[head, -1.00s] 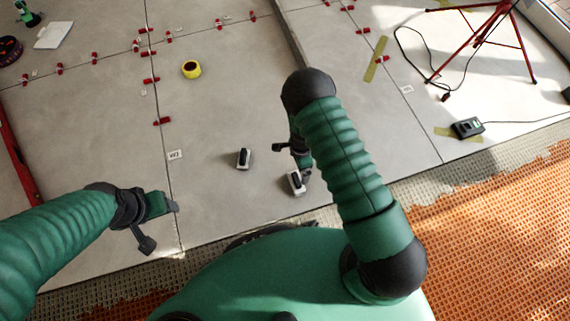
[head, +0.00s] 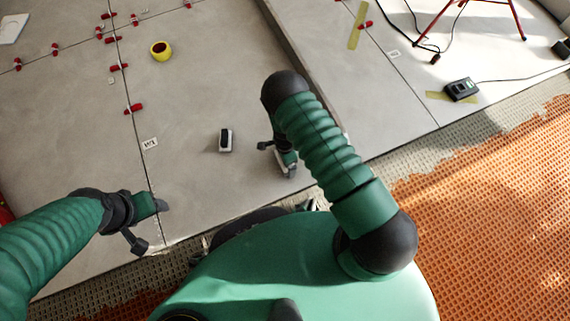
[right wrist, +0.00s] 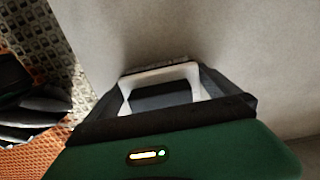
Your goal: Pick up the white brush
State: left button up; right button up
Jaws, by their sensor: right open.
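A small white block-shaped thing with a dark top, which looks like the white brush (head: 291,174), lies on the grey tiles near their front edge, mostly hidden by my right gripper (head: 279,160) in the head view. In the right wrist view its white rim and dark middle (right wrist: 160,76) show between the two dark fingers of my right gripper (right wrist: 185,96). That gripper is open, with its fingers on either side of the thing; contact cannot be told. A similar white block with a black top (head: 225,141) stands to the left. My left gripper (head: 150,224) is open and empty.
A yellow tape roll (head: 161,51) and several red levelling clips (head: 134,109) lie on the tiles. A black device (head: 461,90) with a cable and a red tripod (head: 470,8) are at the far right. Orange matting (head: 480,210) lies beyond the tile edge.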

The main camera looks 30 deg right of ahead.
jog(key=c, duration=1.3)
jog(key=shift+c, duration=0.2)
